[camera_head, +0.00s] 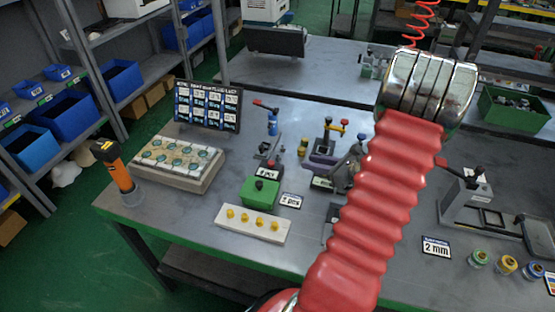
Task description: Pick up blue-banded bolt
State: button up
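My arm, a red ribbed sleeve ending in shiny metal rings, rises across the right half of the workbench (400,262). My gripper does not show. No bolt can be made out for certain as the blue-banded one. Several small yellow-topped pieces (245,217) stand in a row on a white strip at the bench's front. A small blue upright piece (272,125) stands near the bench's middle back. My arm hides part of the bench.
A block with several round teal-ringed spots (178,160) lies at left, before a dark label board (207,105). An orange-and-black tool (115,167) stands at the left corner. A green block (260,192), valve fixtures (325,150) and a grey clamp (467,200) also occupy the bench.

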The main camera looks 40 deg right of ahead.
send_near(279, 156)
jog(key=shift+x, duration=0.95)
jog(key=shift+w+f, duration=0.3)
jog(key=shift+w, duration=0.2)
jog(key=shift+x, duration=2.65)
jog(key=shift+r, duration=0.1)
jog(key=shift+c, duration=0.3)
grip_shut()
